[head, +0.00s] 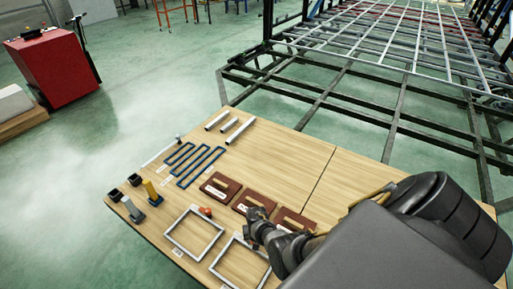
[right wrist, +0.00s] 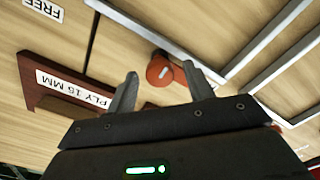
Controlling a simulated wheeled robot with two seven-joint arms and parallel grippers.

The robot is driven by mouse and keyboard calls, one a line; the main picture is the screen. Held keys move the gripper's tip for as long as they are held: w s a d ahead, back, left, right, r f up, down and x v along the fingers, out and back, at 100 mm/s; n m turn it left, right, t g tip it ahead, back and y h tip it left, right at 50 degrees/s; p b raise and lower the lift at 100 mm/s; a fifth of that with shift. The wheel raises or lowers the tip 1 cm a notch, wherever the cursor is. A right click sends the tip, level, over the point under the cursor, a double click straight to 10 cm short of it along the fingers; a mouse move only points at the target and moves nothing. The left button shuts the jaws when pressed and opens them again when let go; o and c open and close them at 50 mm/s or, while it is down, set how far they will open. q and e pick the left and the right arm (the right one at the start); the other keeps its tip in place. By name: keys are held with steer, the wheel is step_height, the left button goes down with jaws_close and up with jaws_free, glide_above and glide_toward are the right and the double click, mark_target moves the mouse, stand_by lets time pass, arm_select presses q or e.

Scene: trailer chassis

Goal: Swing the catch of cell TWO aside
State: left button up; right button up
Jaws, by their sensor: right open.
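An orange-red round piece (head: 205,212) with a small pale mark on its face lies on the wooden table, between the brown boards and the grey square frames. It also shows in the right wrist view (right wrist: 160,70), in the gap ahead of my fingers. My right gripper (head: 256,219) is open and empty, to the right of this piece; its two fingers show in the right wrist view (right wrist: 164,84). I see no touch between fingers and piece. No label reading TWO is legible, and I cannot tell which part is its catch. My left gripper is out of view.
Brown boards (head: 220,187) lie beside the gripper; one (right wrist: 48,85) is labelled PLY 15 MM. Grey square frames (head: 168,232), blue frames (head: 183,172) and white tubes (head: 240,131) lie on the table (head: 290,150). Its right half looks clear. A trailer chassis (head: 390,95) stands behind.

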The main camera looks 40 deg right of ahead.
steer(key=shift+r, duration=0.15)
step_height(320, 180, up, 10)
steer(key=p, duration=0.4)
steer(key=shift+r+p, duration=0.25)
steer(key=shift+p, duration=0.05)
